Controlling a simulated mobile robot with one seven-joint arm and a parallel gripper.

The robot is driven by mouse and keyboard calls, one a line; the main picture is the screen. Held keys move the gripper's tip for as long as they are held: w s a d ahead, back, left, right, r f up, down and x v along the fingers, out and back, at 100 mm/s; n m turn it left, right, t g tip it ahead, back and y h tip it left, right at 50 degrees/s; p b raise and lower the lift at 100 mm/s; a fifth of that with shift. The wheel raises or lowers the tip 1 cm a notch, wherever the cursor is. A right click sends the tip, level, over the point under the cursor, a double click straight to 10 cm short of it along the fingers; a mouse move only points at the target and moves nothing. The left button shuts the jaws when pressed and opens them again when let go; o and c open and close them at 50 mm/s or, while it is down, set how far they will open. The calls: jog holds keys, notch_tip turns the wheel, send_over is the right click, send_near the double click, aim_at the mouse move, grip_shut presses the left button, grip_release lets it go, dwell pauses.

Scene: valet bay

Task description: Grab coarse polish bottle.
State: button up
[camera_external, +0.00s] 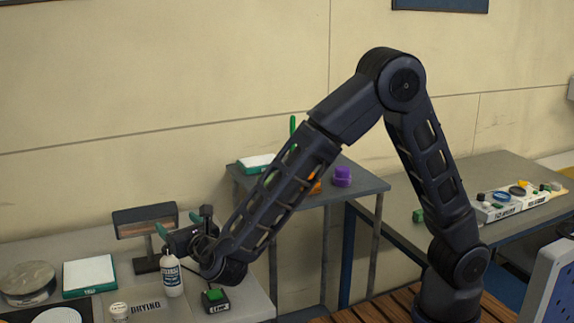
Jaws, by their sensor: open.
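A white bottle (173,276) with dark lettering and a narrow top stands upright on the pale bench at lower left. Its lettering is too small to read surely, so I cannot confirm that it is the coarse polish. My gripper (176,224) is just above and behind the bottle's top, with teal fingertips apart. It is open, and no object shows between its fingers. The bottle's top overlaps the dark gripper body in the picture, and I cannot tell whether they touch.
A lamp-like stand (146,218) rises behind the bottle. A green-topped black block (215,301) sits right of it, and a small white jar (119,311) sits left. A teal-edged white tray (90,275) lies farther left. A grey side table (362,184) stands behind my arm.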

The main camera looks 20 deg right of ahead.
send_near(179, 275)
jog(key=x, duration=0.9)
jog(key=shift+w, duration=0.15)
jog(key=shift+a+x, duration=0.15)
jog(key=shift+x, duration=1.2)
jog(key=shift+a+x, duration=0.1)
jog(key=shift+x, duration=1.25)
jog(key=shift+r, duration=0.2)
jog(key=c, duration=1.3)
jog(key=shift+o, duration=0.2)
